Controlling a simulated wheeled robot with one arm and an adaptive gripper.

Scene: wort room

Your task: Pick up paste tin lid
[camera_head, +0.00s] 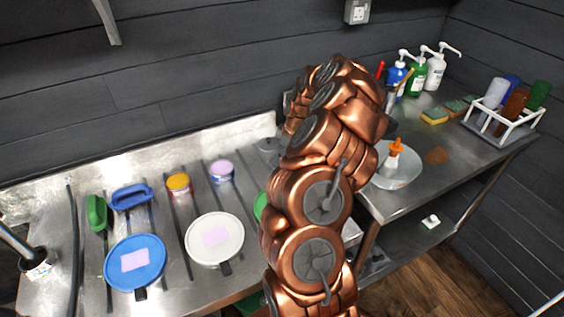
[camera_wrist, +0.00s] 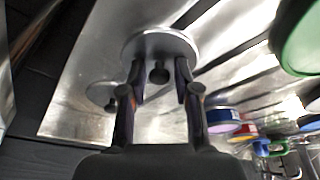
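A round grey metal lid (camera_wrist: 150,42) with a small dark knob (camera_wrist: 159,73) is straight ahead in the wrist view; I take it to be the paste tin lid. My gripper (camera_wrist: 159,66) is open, with one finger on each side of the knob. Gaps show between the knob and both fingers. A grey round piece in the head view (camera_head: 268,145), just left of my arm, may be the same lid. My arm hides the gripper in the head view. Whether a tin is under the lid cannot be told.
A blue round lid (camera_head: 125,277), a white one (camera_head: 207,252), a yellow tin (camera_head: 178,183) and a lilac-topped tin (camera_head: 221,171) sit on the steel counter to the left. Pump bottles (camera_head: 437,70) and a white rack (camera_head: 513,130) stand to the right. A green disc (camera_wrist: 303,45) is close at the wrist view's right.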

